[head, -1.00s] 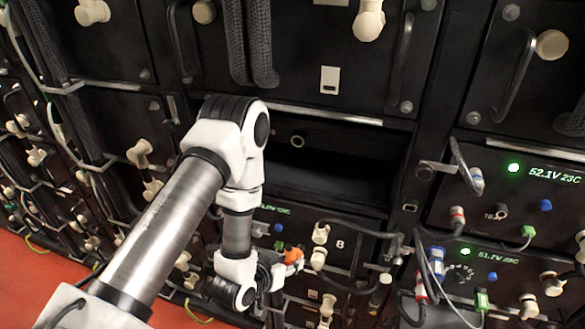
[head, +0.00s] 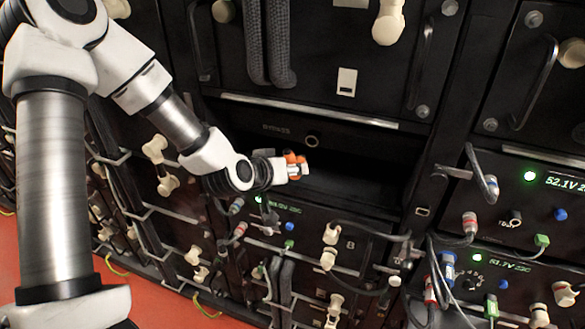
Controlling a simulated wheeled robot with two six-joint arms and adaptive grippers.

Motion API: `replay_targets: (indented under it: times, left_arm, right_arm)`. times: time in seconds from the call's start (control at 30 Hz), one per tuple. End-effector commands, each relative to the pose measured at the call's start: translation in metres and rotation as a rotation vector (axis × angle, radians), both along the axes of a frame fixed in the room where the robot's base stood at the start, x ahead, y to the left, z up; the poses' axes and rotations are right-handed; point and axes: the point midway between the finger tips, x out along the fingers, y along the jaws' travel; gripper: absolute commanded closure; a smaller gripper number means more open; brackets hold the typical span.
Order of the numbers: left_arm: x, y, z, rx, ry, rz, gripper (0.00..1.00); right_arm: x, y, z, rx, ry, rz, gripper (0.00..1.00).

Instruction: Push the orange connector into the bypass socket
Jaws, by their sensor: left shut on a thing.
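My left gripper (head: 298,169) is shut on the orange connector (head: 290,157), at the left part of a dark open bay in the rack. Only orange bits of the connector show around the pale fingertips. A small round ringed socket (head: 312,141) shows on the dark surface just above and right of the connector. In the picture a small gap separates them; their distance in depth I cannot tell. My right gripper is not in view.
Below the bay, a battery module front (head: 352,245) carries cream plugs (head: 330,233) and cables. Modules with green lights and blue knobs (head: 560,214) stand at right. Thick braided cables (head: 279,45) hang above. The dark bay (head: 360,175) right of the gripper looks empty.

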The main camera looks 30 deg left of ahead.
Motion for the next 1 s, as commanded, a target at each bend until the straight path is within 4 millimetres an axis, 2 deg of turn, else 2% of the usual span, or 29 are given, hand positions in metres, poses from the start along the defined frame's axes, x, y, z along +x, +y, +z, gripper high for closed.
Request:
replay_targets:
  times: [0.5, 1.0]
  left_arm:
    - [0.050, 0.012, -0.001, 0.001, -0.002, 0.000, 1.00]
    - [0.056, 0.013, 0.000, 0.000, -0.001, 0.000, 1.00]
  right_arm:
    - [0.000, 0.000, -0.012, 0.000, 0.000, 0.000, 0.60]
    - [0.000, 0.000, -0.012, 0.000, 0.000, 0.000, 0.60]
